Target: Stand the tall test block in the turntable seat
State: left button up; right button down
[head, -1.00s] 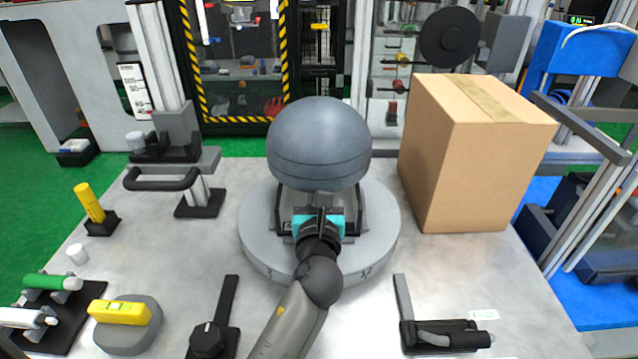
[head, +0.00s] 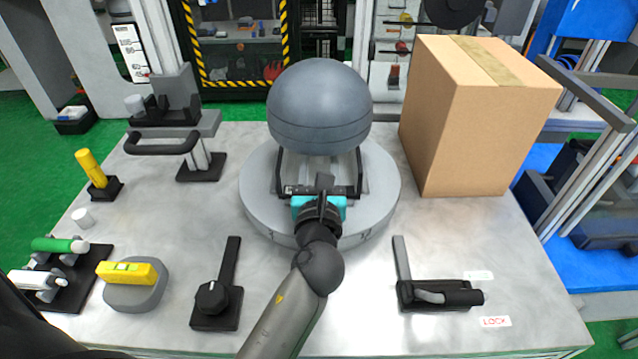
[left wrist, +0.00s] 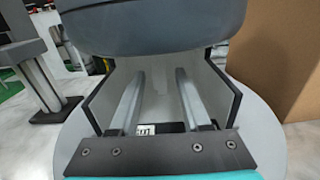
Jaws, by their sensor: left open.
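The seat floor is partly hidden. My right gripper is not in view.
A tall cardboard box (head: 470,120) stands right of the turntable. A stand with a black handle (head: 165,145), a yellow cylinder (head: 92,168) and a yellow level (head: 127,272) are left.

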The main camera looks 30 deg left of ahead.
pick_arm(q)
jog(key=v, duration=0.8)
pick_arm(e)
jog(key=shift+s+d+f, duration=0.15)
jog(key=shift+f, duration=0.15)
